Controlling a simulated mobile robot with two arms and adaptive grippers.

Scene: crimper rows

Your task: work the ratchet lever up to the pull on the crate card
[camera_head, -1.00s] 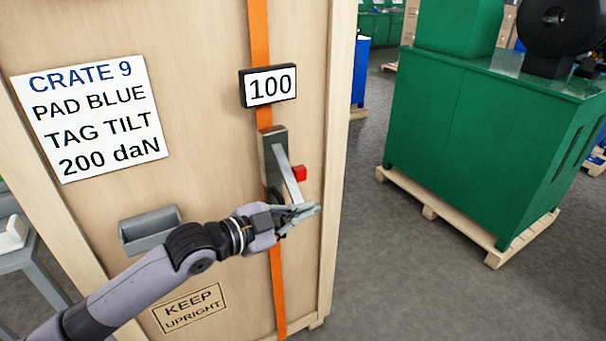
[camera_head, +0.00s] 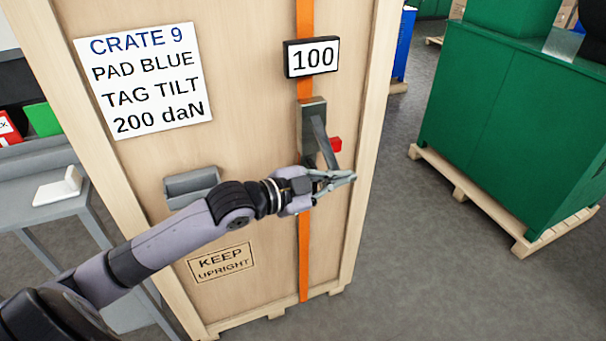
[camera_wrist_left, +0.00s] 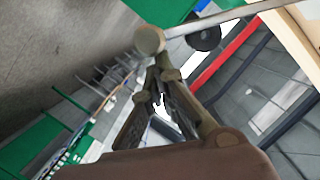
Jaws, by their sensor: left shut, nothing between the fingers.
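The crate card (camera_head: 145,80) reads CRATE 9, PAD BLUE, TAG TILT, 200 daN. The display (camera_head: 313,58) on the orange strap (camera_head: 304,240) reads 100. Below it is the ratchet (camera_head: 311,112), with a grey lever (camera_head: 326,145) slanting down and right and a red tab (camera_head: 336,145) beside it. My left gripper (camera_head: 345,178) is at the lever's lower end, shut and empty. In the left wrist view the fingertips (camera_wrist_left: 158,72) meet just below the lever's round end (camera_wrist_left: 150,40); whether they touch it is unclear.
The wooden crate (camera_head: 245,110) bears a grey holder (camera_head: 190,184), left of the strap and close to my forearm. A grey table (camera_head: 80,205) stands at left. A green machine (camera_head: 480,125) on a pallet (camera_head: 470,200) stands at right, with clear floor between it and the crate.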

